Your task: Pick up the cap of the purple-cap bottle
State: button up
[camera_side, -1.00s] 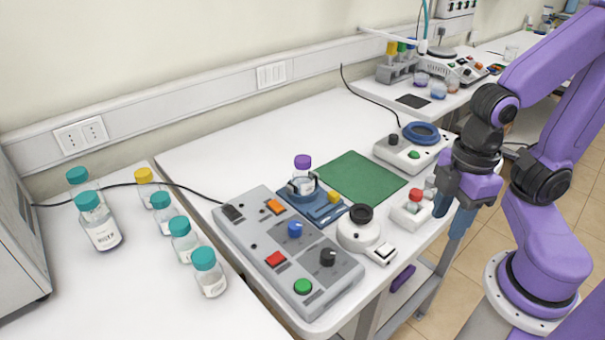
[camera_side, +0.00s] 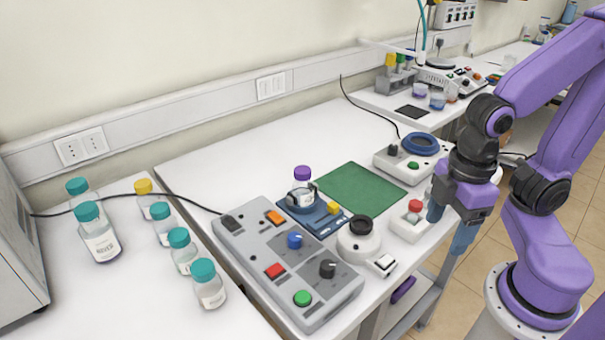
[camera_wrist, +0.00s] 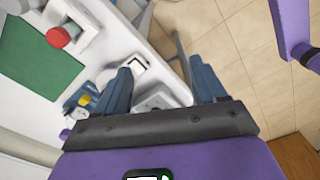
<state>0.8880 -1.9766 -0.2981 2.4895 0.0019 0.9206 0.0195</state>
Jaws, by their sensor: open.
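The purple-cap bottle (camera_side: 302,190) stands upright in a blue holder (camera_side: 318,222) in the middle of the bench. Its purple cap (camera_side: 302,173) sits on top of it. A small purple spot at the left edge of the wrist view (camera_wrist: 64,134) looks like the same cap. My gripper (camera_side: 449,224) is at the bench's right edge, well to the right of the bottle, with its blue fingers pointing down. In the wrist view its fingers (camera_wrist: 160,80) stand wide apart with nothing between them.
A grey control box (camera_side: 290,264) with coloured buttons lies in front of the holder. A white round device (camera_side: 358,243) and a red-topped device (camera_side: 411,220) stand between bottle and gripper. A green mat (camera_side: 360,190) lies behind. Several teal-capped bottles (camera_side: 202,284) stand at left.

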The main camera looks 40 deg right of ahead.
jog(key=w+a+r+m, duration=0.45)
jog(key=w+m, duration=0.35)
jog(key=w, duration=0.2)
notch_tip(320, 180, up, 8)
jog(key=m, duration=2.2)
send_over(303, 170)
notch_tip(303, 170, down, 11)
jog(key=shift+d+f, duration=0.1)
jog(key=shift+w+f, duration=0.1)
jog(key=shift+f, duration=2.8)
jog(key=c, duration=1.1)
